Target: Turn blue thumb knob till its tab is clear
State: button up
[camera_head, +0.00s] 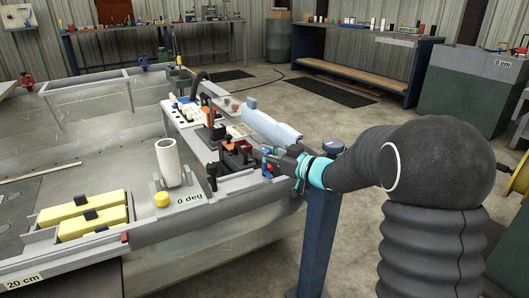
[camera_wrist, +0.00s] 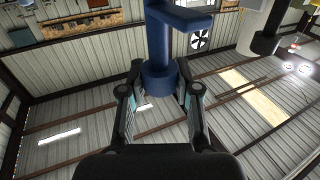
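A blue thumb knob (camera_wrist: 158,82) fills the middle of the wrist view. It is a round blue body with a stem running up to a blue arm-like piece (camera_wrist: 184,16) that reaches to the right; I cannot tell which part is the tab. My gripper (camera_wrist: 160,68) has one finger on each side of the knob, with the knob between the fingertips. Whether both fingertips press on it is not clear. In the head view my gripper (camera_head: 273,162) is at the bench edge, beside small blue and red parts, and mostly hides the knob there.
A pale blue-grey cylinder (camera_head: 271,129) lies just behind my gripper. A blue post (camera_head: 319,225) stands close below my arm. A white upright tube (camera_head: 167,162) and yellow blocks (camera_head: 92,213) are to the left. Open floor lies behind, towards the far workbench (camera_head: 363,75).

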jog(key=o, duration=0.4)
jog(key=v, duration=1.2)
